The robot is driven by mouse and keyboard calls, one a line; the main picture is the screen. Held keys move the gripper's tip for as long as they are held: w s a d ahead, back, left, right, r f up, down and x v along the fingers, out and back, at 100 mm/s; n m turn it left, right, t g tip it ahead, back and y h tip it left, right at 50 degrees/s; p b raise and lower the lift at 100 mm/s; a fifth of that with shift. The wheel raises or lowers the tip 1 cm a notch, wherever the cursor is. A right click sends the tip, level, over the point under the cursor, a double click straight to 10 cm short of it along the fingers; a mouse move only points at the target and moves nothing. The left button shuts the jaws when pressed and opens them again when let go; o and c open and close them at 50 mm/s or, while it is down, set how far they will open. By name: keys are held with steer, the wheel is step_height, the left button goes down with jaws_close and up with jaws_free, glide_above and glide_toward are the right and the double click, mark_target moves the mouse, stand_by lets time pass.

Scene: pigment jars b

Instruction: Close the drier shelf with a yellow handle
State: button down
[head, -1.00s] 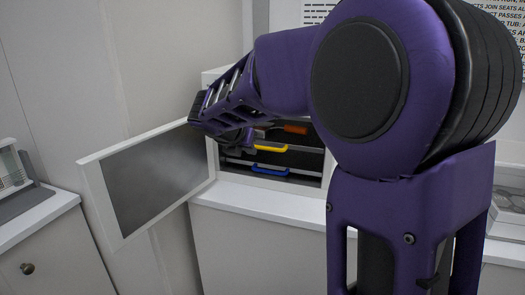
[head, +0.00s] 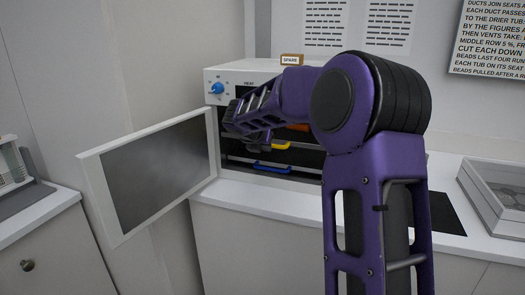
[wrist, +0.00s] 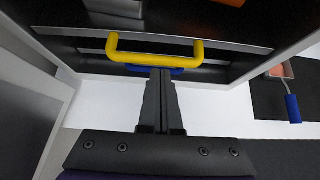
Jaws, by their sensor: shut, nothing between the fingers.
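The drier (head: 240,72) is a white box with its door (head: 150,175) swung open to the left. Inside, the shelf with a yellow handle (head: 284,145) sits below an orange handle (head: 298,127) and above a blue handle (head: 272,168). In the wrist view the yellow handle (wrist: 155,52) spans just beyond my gripper (wrist: 160,72), which is shut and empty. The fingertips appear just below the handle's bar; I cannot tell whether they touch it. In the head view my arm hides part of the drier opening and the fingertips are hard to make out.
A blue knob (head: 217,88) and a SPARE sign (head: 291,60) are on the drier. A dark mat (wrist: 262,97) with a blue-handled tool (wrist: 293,108) lies to the right in the wrist view. A clear-topped case (head: 495,195) stands at the right.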

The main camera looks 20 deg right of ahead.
steer(key=shift+w+r, duration=0.1)
steer(key=shift+w+d+p, duration=0.7)
steer(key=shift+w+p, duration=0.15)
steer(key=shift+w, duration=0.05)
steer(key=shift+w+d+p, duration=0.65)
steer(key=shift+w+p, duration=0.2)
steer(key=shift+r, duration=0.1)
